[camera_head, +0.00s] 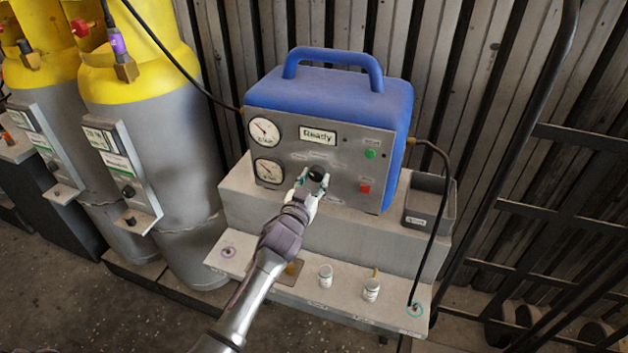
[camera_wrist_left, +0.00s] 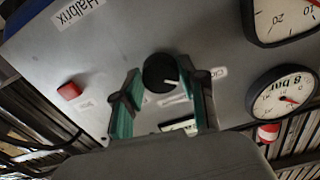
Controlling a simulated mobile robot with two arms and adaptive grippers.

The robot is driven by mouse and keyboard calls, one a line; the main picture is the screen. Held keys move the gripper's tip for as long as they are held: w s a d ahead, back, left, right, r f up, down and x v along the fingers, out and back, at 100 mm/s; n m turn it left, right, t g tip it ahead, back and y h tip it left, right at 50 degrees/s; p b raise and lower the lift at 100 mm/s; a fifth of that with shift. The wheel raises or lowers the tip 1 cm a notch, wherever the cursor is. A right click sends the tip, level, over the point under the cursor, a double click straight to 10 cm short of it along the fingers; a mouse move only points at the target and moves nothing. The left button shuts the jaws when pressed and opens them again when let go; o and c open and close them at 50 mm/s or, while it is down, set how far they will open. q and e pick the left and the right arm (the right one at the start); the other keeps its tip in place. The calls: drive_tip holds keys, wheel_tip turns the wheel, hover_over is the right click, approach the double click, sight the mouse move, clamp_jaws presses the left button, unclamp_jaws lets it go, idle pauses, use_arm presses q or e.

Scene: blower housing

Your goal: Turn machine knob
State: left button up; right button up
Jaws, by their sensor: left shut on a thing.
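The blue machine (camera_head: 345,98) has a grey front panel with a black round knob (camera_head: 317,173) low in its middle. My left gripper (camera_head: 314,182) reaches up to the panel and is shut on the knob. In the left wrist view my left gripper (camera_wrist_left: 163,86) has one green-padded finger on each side of the knob. The fingers partly hide the labels around it. My right gripper is not in view.
The panel carries two gauges (camera_head: 265,132), a "Ready" display (camera_head: 318,136), a green button (camera_head: 370,154) and a red button (camera_head: 364,188). Yellow-topped gas cylinders (camera_head: 150,130) stand left. A grey bin (camera_head: 430,203) sits right. Small white jars (camera_head: 371,290) stand on the lower step.

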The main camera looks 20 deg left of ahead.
use_arm(q)
drive_tip(key=m, duration=1)
drive_tip(key=shift+m, duration=0.3)
idle(0.4)
drive_tip(key=o, duration=1.1)
drive_tip(key=shift+o, duration=0.2)
drive_tip(key=s, duration=1.2)
drive_tip(key=shift+a, duration=0.25)
drive_tip(key=shift+f, duration=0.1)
